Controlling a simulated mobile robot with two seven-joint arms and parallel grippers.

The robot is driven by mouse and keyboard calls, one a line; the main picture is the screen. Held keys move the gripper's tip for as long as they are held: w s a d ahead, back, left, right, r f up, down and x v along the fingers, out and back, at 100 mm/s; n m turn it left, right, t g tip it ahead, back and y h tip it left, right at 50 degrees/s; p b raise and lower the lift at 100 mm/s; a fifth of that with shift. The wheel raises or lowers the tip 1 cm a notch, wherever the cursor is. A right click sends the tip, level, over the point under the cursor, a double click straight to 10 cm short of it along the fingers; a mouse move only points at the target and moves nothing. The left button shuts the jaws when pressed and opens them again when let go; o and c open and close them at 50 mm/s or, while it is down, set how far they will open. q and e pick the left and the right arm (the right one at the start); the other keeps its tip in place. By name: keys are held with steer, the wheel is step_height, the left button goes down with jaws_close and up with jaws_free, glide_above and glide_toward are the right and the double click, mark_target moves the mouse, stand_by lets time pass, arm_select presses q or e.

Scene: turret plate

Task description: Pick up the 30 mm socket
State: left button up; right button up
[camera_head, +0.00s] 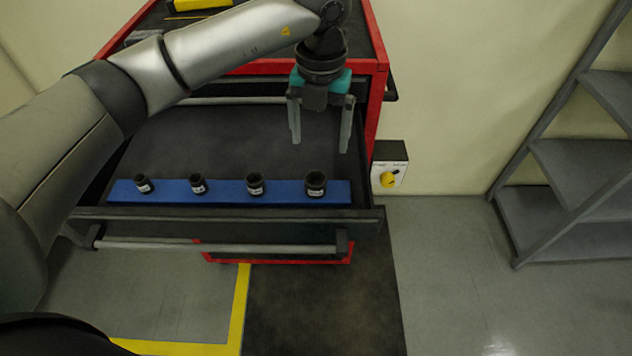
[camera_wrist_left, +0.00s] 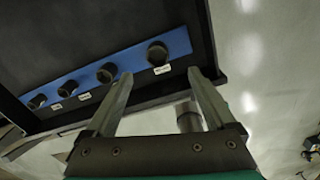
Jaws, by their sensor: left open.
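Several black sockets stand in a row on a blue rail (camera_head: 225,194) in the open drawer; the rail also shows in the left wrist view (camera_wrist_left: 130,60). The rightmost socket (camera_head: 316,184) looks largest; it also shows in the left wrist view (camera_wrist_left: 157,52). The others are a socket (camera_head: 255,184), a smaller one (camera_head: 198,184) and the leftmost one (camera_head: 143,184). Their white labels are too small to read, so I cannot tell which is 30 mm. My left gripper (camera_head: 320,145) is open and empty, fingers down, above and behind the rightmost socket. My right gripper is not in view.
The drawer (camera_head: 225,214) is pulled out of a red tool cabinet (camera_head: 372,80). The drawer floor behind the rail is bare. A grey box with a yellow knob (camera_head: 389,180) is on the wall to the right, and a grey shelf (camera_head: 570,160) stands farther right.

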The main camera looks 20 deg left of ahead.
arm_select(q)
glide_above(316, 178)
steer(key=s+d, duration=0.1)
step_height(316, 178, down, 6)
steer(key=shift+f, duration=0.15)
steer(key=f, duration=0.1)
steer(key=f+p, duration=0.1)
steer(key=f, duration=0.2)
steer(key=shift+s+a+f, duration=0.1)
steer(key=shift+s+a, duration=0.25)
steer(key=shift+f, duration=0.5)
steer(key=shift+w, duration=0.1)
jaws_close()
